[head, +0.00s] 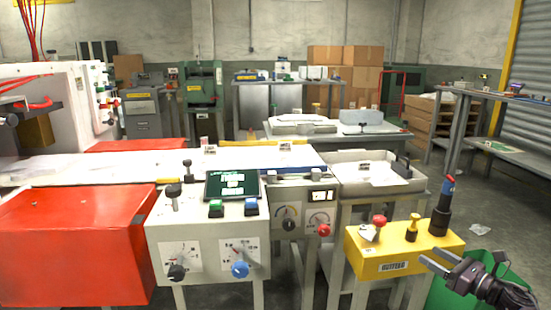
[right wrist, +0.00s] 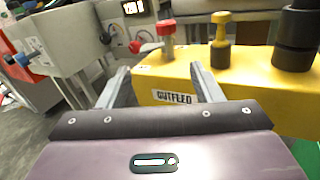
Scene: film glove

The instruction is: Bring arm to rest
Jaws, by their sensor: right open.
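My right gripper (head: 442,268) is at the lower right of the head view, open and empty. It is in front of the yellow outfeed box (head: 385,262), near its right end. In the right wrist view the open fingers (right wrist: 162,88) point toward the box (right wrist: 245,80), with nothing between them. The box carries a red button (right wrist: 166,35), a yellow knob (right wrist: 220,42) and a black joystick-like post (head: 441,215). My left gripper is not in view.
A grey control panel (head: 205,240) with a screen (head: 232,185) and dials stands left of the yellow box. A red cabinet (head: 75,245) is at far left. A green bin (head: 450,292) is beside the right gripper. Floor at the right is mostly clear.

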